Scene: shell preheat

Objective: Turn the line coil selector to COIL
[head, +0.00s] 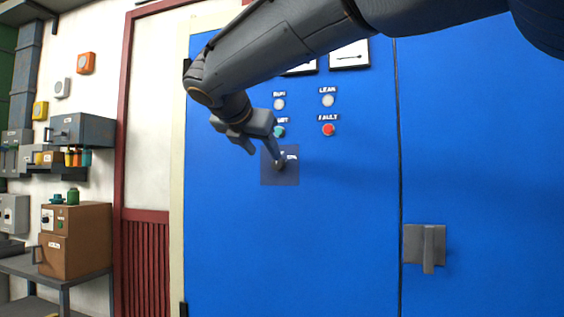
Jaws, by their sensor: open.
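A dark square plate (290,177) with a small round knob (279,164) on it is on the blue cabinet door. Its label is partly covered by my gripper and I cannot read it, nor tell which way the knob points. My gripper (264,158) is open, in front of the cabinet at the plate's upper left. One finger overlaps the knob in the picture, and the other hangs to its left. I cannot tell whether the finger touches the knob.
Above the plate are a green button (279,131), a red button (328,129) marked FAULT, and two pale lamps. A grey door handle (425,246) juts out at lower right. A brown cabinet (75,240) stands on a bench at left. The lower cabinet face is clear.

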